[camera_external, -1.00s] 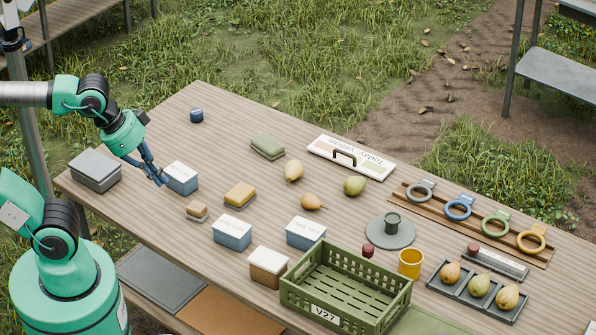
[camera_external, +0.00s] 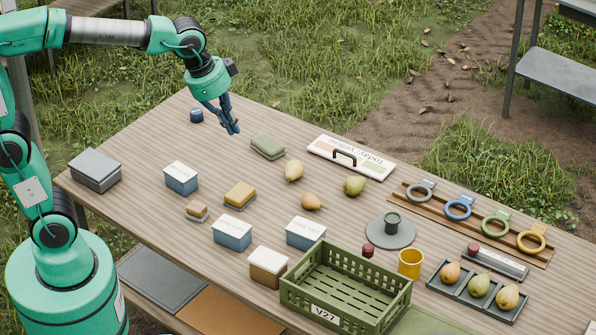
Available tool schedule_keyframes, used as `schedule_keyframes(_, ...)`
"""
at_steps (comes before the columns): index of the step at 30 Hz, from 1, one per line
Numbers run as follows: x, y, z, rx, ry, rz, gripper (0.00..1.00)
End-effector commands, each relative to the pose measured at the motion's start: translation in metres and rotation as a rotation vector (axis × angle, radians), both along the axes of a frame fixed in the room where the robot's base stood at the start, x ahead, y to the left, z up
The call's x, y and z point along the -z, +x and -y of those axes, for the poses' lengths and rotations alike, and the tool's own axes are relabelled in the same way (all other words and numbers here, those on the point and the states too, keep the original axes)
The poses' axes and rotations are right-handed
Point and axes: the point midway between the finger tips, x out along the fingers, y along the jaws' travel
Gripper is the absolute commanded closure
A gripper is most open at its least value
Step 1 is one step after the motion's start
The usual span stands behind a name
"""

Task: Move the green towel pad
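The green towel pad (camera_external: 268,146) is a small folded pad lying flat on the wooden table, near its back edge, left of the white sign board. My gripper (camera_external: 233,130) is in the air above the table's back part, a little up and left of the pad in the picture. Its blue fingers point down and do not touch the pad. The fingers overlap in this view, so I cannot tell how far apart they are. Nothing shows between them.
A yellow pad (camera_external: 240,194) and pears (camera_external: 294,171) lie nearby. The sign board (camera_external: 350,156) is right of the green pad. A green crate (camera_external: 345,287) stands in front. Bare table surrounds the pad.

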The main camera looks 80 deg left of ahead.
Motion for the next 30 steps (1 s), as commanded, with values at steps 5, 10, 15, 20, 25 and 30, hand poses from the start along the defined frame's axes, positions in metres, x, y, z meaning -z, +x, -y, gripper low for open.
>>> schedule_keyframes(5,0.001,0.039,-0.028,0.034,0.018,-0.033,1.0)
schedule_keyframes(10,0.007,0.073,-0.055,0.07,0.033,-0.063,1.0)
schedule_keyframes(15,0.018,0.105,-0.085,0.109,0.047,-0.092,1.0)
schedule_keyframes(20,0.031,0.134,-0.115,0.144,0.056,-0.12,1.0)
schedule_keyframes(25,0.05,0.161,-0.148,0.182,0.063,-0.149,1.0)
schedule_keyframes(30,0.072,0.186,-0.183,0.221,0.069,-0.177,1.0)
